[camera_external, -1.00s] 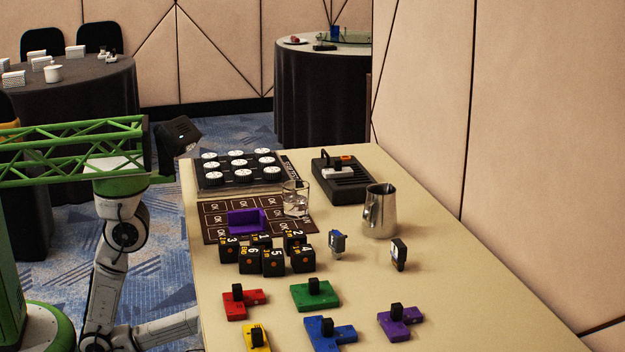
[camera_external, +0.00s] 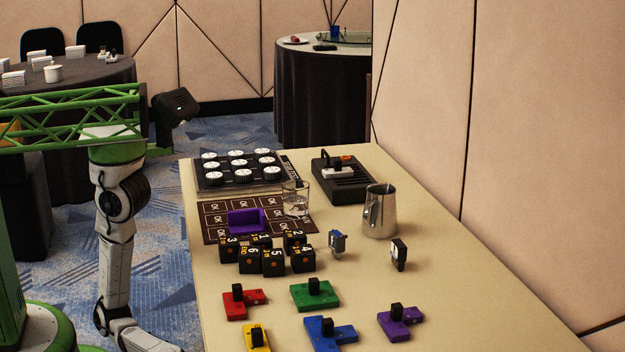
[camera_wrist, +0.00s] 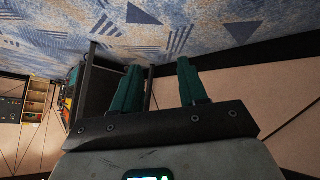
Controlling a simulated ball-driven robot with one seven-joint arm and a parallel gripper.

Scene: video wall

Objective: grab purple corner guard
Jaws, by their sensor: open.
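The purple corner guard (camera_external: 247,220) appears as an angled purple piece lying on the dark printed mat (camera_external: 213,232) near the left side of the table, behind several black numbered cubes. In the wrist view my gripper (camera_wrist: 158,88) shows two dark green fingers spread apart with nothing between them. Patterned carpet and a beige wall lie beyond the fingers, and the corner guard is not in that view. I cannot make out the gripper's fingers in the external view.
Black numbered cubes (camera_external: 273,262) stand just in front of the mat, with a clear glass (camera_external: 296,199) at its right corner. A metal pitcher (camera_external: 380,211) stands further right. Another purple piece (camera_external: 400,322), with a black knob, lies near the front. The table's right side is clear.

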